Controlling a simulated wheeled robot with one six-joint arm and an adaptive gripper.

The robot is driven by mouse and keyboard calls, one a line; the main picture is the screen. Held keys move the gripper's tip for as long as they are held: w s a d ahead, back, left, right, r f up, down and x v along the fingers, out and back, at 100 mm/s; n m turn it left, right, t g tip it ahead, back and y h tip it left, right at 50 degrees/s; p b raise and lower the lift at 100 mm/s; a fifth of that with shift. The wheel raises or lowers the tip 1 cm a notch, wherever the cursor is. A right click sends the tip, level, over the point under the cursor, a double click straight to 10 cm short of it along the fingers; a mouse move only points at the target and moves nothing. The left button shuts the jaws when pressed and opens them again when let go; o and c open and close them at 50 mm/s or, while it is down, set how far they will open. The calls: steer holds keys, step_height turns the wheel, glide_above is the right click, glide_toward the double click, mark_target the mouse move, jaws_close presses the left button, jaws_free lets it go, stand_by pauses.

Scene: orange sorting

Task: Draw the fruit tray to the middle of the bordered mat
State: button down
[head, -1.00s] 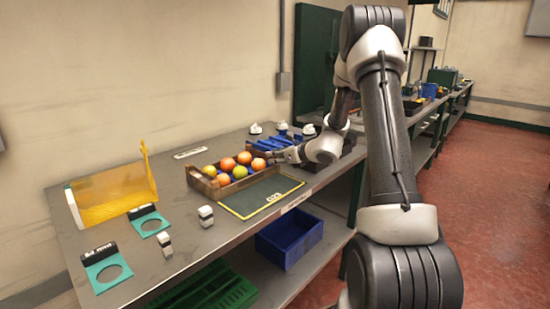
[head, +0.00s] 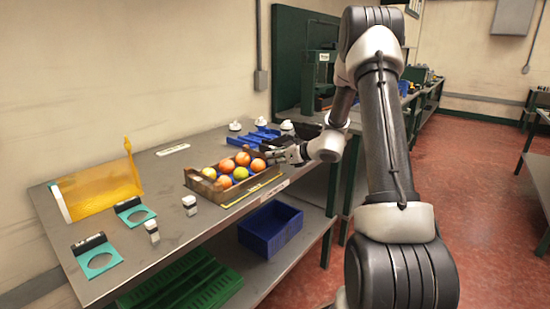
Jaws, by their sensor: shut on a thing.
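The fruit tray (head: 232,193), a brown open crate with a blue inside, holds several orange fruits and some yellow-green ones. It sits over the dark bordered mat (head: 265,187) and hides most of it. Only a strip of the mat with its yellow border shows along the tray's front right edge. I cannot tell whether the tray is centred. My gripper (head: 272,156) is at the tray's right end wall, shut on its rim. The fingertips are small and partly hidden by the fruit and the wrist.
Blue bins (head: 254,137) and white-topped items stand behind the tray. A yellow translucent guard (head: 100,187), teal ring holders (head: 97,257) and two small white-and-black blocks (head: 190,205) are on the left. A blue crate (head: 270,229) is on the lower shelf.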

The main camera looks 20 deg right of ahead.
steer(key=shift+s+d, duration=0.1)
steer(key=shift+s, duration=0.05)
steer(key=c, duration=1.2)
jaws_free()
steer(key=v, duration=1.2)
steer(key=shift+d, duration=0.15)
